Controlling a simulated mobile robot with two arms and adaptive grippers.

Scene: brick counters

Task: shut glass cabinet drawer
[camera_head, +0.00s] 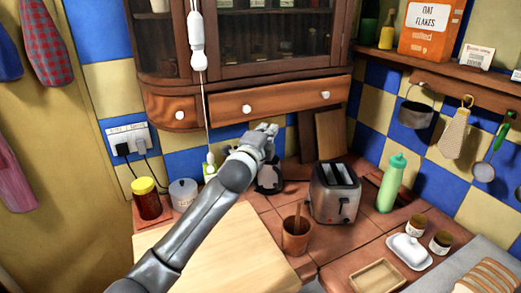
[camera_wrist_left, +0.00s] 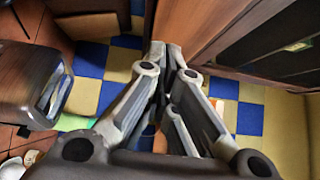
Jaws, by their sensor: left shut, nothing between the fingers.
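The brown wooden glass cabinet (camera_head: 258,40) hangs on the tiled wall at the top of the head view. Under its dark panes is a wide drawer (camera_head: 275,100) with two white knobs. A smaller drawer (camera_head: 172,112) with one knob sits to its left. I cannot tell clearly how far either drawer stands out. My left gripper (camera_head: 267,129) is shut and empty, just below the wide drawer's front. In the left wrist view the shut fingers (camera_wrist_left: 171,58) point toward brown cabinet wood (camera_wrist_left: 200,25); contact is unclear. My right gripper is not in view.
A toaster (camera_head: 336,192) and a green bottle (camera_head: 391,182) stand right of my left arm. A brown pot (camera_head: 296,234) stands nearer. A red jar (camera_head: 147,198) and a pale canister (camera_head: 183,194) stand left.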

